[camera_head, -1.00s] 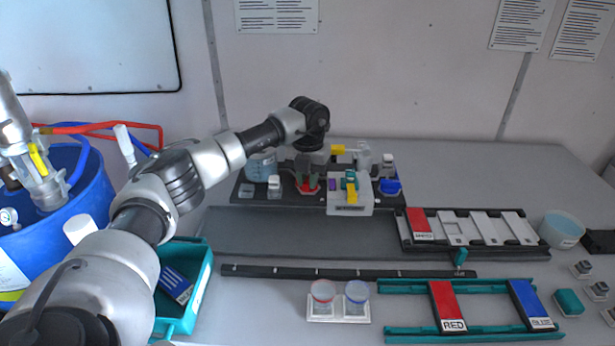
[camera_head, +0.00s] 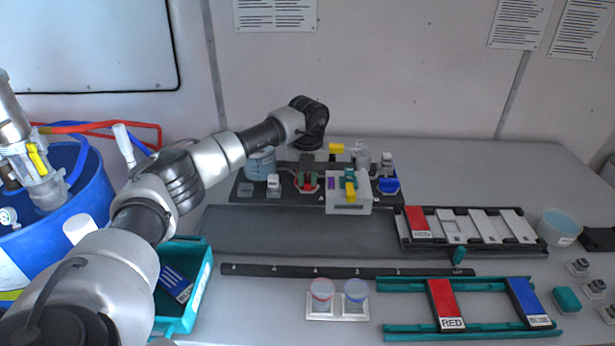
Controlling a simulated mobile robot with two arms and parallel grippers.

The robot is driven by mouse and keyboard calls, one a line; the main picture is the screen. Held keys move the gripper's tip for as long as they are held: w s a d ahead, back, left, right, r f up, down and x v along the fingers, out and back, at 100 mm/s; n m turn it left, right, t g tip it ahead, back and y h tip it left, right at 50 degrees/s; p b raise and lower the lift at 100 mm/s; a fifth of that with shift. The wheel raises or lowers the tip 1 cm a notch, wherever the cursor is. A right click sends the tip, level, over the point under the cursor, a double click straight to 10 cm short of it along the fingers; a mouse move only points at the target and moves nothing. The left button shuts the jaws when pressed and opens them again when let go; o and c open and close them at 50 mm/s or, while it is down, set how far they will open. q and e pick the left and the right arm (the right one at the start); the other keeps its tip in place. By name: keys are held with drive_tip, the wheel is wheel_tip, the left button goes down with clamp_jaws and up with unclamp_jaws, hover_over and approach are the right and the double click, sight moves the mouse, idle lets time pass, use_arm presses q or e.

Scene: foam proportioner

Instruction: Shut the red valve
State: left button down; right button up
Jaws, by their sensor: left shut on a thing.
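The red valve (camera_head: 307,188) sits low on the dark board at the back of the table. Only a little of its red part shows beneath my gripper. My left gripper (camera_head: 307,180) points down from the arm's dark wrist and is shut on the red valve. Its fingers hide most of the handle, so the handle's exact angle cannot be told. My right gripper is not in view.
The white block with yellow, teal and purple parts (camera_head: 348,205) stands close right of the valve. A beaker (camera_head: 262,166) and small bottle (camera_head: 273,186) stand to the left. A blue cup (camera_head: 388,185) is farther right. The grey mat (camera_head: 300,232) in front is clear.

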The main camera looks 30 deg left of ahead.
sight(307, 179)
use_arm(q)
drive_tip(key=shift+w+r, duration=0.1)
drive_tip(key=shift+r, duration=0.1)
drive_tip(key=c, duration=1.1)
unclamp_jaws()
drive_tip(key=shift+f, duration=0.1)
drive_tip(key=shift+o, duration=0.2)
drive_tip(key=shift+r, duration=0.55)
wheel_tip(307, 179, up, 10)
drive_tip(key=b, duration=0.2)
drive_tip(key=shift+b, duration=0.4)
drive_tip(key=shift+f, duration=0.2)
